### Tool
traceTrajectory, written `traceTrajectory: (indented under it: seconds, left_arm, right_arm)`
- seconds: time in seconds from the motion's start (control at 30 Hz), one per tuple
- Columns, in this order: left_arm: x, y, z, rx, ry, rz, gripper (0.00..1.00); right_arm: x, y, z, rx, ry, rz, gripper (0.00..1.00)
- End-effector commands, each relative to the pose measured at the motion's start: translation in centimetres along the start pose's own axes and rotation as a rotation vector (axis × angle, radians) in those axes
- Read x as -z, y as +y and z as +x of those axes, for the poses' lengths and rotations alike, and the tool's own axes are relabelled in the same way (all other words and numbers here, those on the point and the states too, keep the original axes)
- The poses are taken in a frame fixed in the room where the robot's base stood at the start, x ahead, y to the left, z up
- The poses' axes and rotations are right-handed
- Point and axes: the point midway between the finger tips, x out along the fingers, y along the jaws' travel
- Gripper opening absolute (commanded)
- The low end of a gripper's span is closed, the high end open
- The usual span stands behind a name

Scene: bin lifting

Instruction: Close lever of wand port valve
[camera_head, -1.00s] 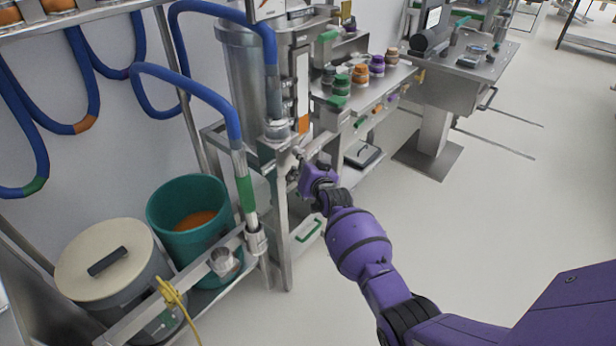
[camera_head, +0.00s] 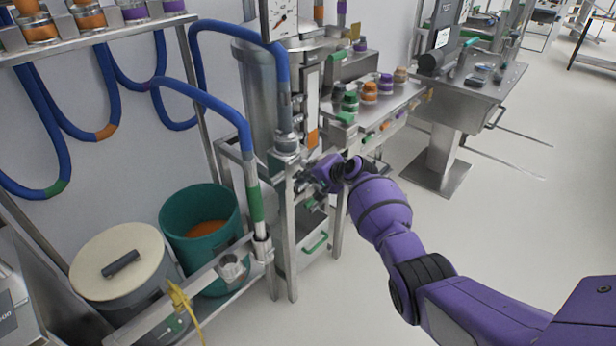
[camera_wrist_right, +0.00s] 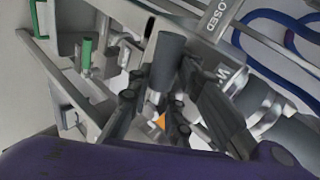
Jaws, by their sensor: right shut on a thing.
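My right gripper (camera_head: 318,178) is at the steel valve frame in the head view, beside the pipe fitting below the blue hose. In the right wrist view, its dark fingers (camera_wrist_right: 165,95) are shut on a dark grey cylindrical lever handle (camera_wrist_right: 168,58), one finger on each side. A "CLOSED" plate (camera_wrist_right: 216,14) is just beyond the handle, and a metal pipe fitting (camera_wrist_right: 262,105) is to its right. The lever's base is hidden behind the fingers, and the lever is too small to make out in the head view. My left gripper is not in view.
The blue hose (camera_head: 200,98) hangs left of my gripper. A green bucket (camera_head: 188,225) and a lidded grey bin (camera_head: 150,292) stand at the lower left. A shelf with several jars (camera_head: 370,92) is behind my wrist. The floor (camera_head: 480,240) on the right is clear.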

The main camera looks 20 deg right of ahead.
Motion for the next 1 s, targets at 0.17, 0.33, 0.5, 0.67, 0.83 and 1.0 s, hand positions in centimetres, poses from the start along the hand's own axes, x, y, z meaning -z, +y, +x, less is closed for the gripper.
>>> traceTrajectory:
  seconds: [0.17,0.33,0.5,0.67,0.83,1.0]
  left_arm:
    - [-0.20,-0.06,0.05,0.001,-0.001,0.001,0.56]
    - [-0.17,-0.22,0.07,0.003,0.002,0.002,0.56]
    - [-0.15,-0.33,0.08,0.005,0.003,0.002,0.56]
    - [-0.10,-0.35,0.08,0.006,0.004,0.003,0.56]
    - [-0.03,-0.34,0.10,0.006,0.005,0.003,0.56]
    - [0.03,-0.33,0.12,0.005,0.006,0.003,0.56]
  right_arm:
    - [-0.08,0.06,-0.10,-0.005,-0.060,0.088,0.00]
    - [-0.10,-0.12,-0.19,-0.004,-0.094,0.138,0.00]
    - [-0.07,-0.23,-0.29,-0.004,-0.111,0.163,0.00]
    - [-0.05,-0.29,-0.31,-0.003,-0.115,0.171,0.00]
    - [-0.04,-0.31,-0.32,-0.003,-0.115,0.172,0.00]
    - [-0.03,-0.32,-0.32,-0.002,-0.114,0.172,0.26]
